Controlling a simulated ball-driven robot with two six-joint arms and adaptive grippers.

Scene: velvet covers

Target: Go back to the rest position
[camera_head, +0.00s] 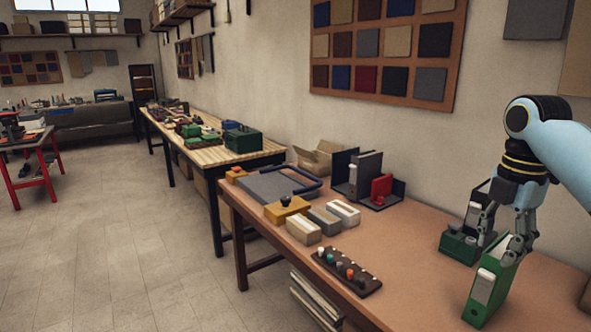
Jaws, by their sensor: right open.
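My right arm comes in from the right edge, and its gripper (503,243) points down over the near right part of the brown table (420,285). Its jaws are open, with one finger on each side of a gap. A green binder (486,297) with a pale label stands upright just below and in front of the fingers. One finger overlaps its top in the picture; I cannot tell whether they touch. My left gripper is not in view.
A black bookend holder (346,170) with a grey and a red binder stands at the back. A dark strip with coloured knobs (346,271), small boxes (303,228) and a grey tray (277,186) lie leftward. The table's middle is clear.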

